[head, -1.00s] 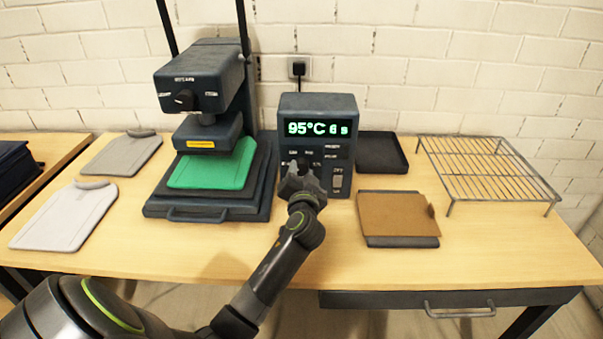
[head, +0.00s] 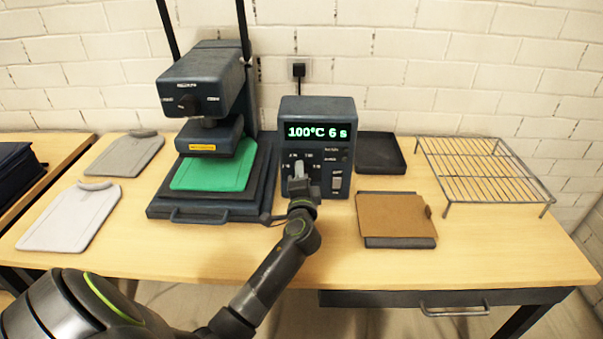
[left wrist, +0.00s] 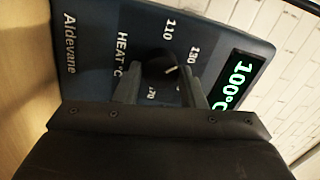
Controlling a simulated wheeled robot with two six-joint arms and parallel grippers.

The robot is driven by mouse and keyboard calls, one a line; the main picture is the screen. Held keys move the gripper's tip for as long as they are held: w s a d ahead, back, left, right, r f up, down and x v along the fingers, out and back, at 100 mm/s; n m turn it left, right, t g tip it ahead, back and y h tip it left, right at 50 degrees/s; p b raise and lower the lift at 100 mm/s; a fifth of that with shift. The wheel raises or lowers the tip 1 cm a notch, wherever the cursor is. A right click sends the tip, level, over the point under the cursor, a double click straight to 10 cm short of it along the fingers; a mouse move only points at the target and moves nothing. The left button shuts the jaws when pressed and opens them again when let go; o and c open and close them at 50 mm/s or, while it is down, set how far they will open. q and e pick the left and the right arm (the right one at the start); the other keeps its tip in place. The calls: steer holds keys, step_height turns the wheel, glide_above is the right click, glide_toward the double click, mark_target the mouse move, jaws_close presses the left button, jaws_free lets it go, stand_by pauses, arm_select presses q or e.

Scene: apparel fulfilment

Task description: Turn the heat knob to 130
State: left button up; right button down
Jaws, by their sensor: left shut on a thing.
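The dark control box (head: 318,108) stands on the table beside the heat press, its green display (head: 318,132) reading 100°C 6 s. In the left wrist view, the round black heat knob (left wrist: 160,68) sits on the box's face. Printed numbers around it include 110 and 130, and its short white mark is visible. My left gripper (head: 300,182) is at the front of the box, and its two fingers (left wrist: 162,78) are shut on the knob, one on each side. The gripper hides part of the dial. My right gripper is not in view.
The heat press (head: 205,85) holds a green garment (head: 213,172) to the left. Grey and white garment pieces (head: 70,218) lie further left. A black tray (head: 381,153), a brown sheet (head: 393,214) and a wire rack (head: 485,170) are to the right.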

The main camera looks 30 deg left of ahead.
arm_select(q)
steer(key=shift+r+m+p, duration=0.1)
steer(key=shift+m+p, duration=0.3)
steer(key=shift+m, duration=0.8)
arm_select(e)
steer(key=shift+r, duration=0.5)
arm_select(q)
steer(key=o, duration=1)
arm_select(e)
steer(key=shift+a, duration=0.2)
arm_select(q)
steer(key=shift+f, duration=0.2)
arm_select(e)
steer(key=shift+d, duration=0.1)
